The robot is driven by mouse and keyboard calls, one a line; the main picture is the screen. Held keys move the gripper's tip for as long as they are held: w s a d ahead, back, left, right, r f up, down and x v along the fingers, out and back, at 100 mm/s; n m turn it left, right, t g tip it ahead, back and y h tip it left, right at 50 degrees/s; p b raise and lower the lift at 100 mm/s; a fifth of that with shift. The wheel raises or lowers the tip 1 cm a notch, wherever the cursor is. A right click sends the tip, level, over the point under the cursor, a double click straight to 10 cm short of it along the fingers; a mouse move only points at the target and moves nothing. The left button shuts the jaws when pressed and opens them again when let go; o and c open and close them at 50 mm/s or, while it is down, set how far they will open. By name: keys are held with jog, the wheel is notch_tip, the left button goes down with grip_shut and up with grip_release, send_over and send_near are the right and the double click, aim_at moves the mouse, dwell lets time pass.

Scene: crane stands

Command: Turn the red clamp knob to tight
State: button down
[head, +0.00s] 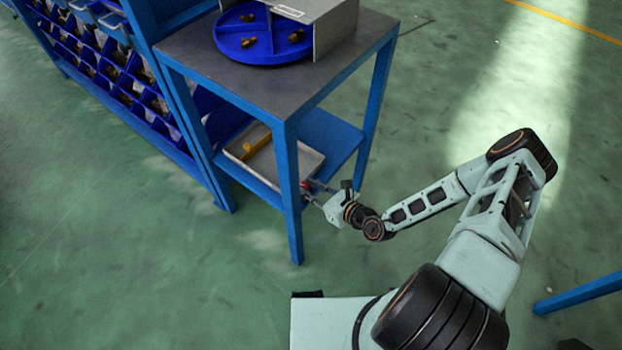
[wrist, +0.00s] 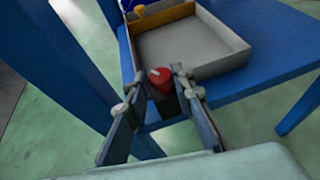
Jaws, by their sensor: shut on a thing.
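The red clamp knob (wrist: 160,79) is at the front edge of the blue lower shelf, near the tray's corner, in the wrist view. A small pale mark shows on its face; I cannot read what it points to. In the head view only a small bit of red (head: 305,186) shows beside the blue table leg. My gripper (wrist: 157,82) has one finger on each side of the knob and is shut on it. In the head view my gripper (head: 312,192) reaches in from the right at shelf height. The clamp body is mostly hidden.
A grey tray (wrist: 199,68) with a yellow-orange thing (head: 258,145) sits on the lower shelf. A blue table leg (head: 288,195) stands close left of my gripper. A blue round tray (head: 228,42) with brass parts is on the tabletop. The green floor at right is mostly clear.

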jog(key=shift+s+a+r+m+t+h+p, duration=0.15)
jog(key=shift+m+t+h+p, duration=0.35)
jog(key=shift+p, duration=0.45)
jog(key=shift+s+a+m+t+h+p, duration=0.1)
jog(key=shift+m+t+h+p, duration=0.2)
jog(key=shift+m+h+p, duration=0.45)
jog(key=shift+p, duration=0.4)
jog(key=c, duration=1.7)
grip_release()
jog(key=shift+o, duration=0.2)
jog(key=shift+a, duration=0.1)
jog(key=shift+f+y+b, duration=0.25)
jog(key=shift+b, duration=0.2)
